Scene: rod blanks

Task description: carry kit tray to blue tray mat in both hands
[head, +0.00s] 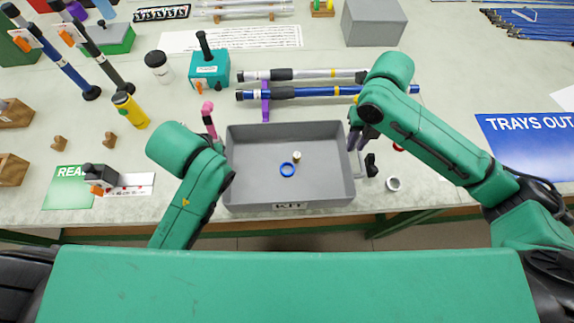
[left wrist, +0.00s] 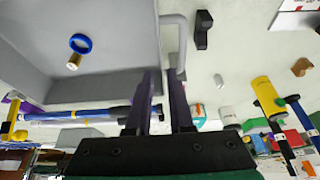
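The grey kit tray (head: 250,190) lies on the bench in front of me, with a KIT label on its near side. In it are a blue ring (head: 287,169) and a small tan cylinder (head: 297,156). The blue tray mat (head: 500,150), marked TRAYS OUT, lies bare at the right. My right gripper (head: 358,142) is above the tray's right handle (head: 362,166), its fingers apart. My left gripper (left wrist: 166,90) has its fingers apart by the tray's left handle (left wrist: 181,40), nothing clearly clamped. My left arm hides that gripper in the head view.
A white ring (head: 393,184) and a small black part (head: 371,165) are right of the tray. A blue rod (head: 310,92) lies on a purple support (head: 265,100) behind it. A yellow bottle (head: 130,110) and green mat (head: 68,188) are left.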

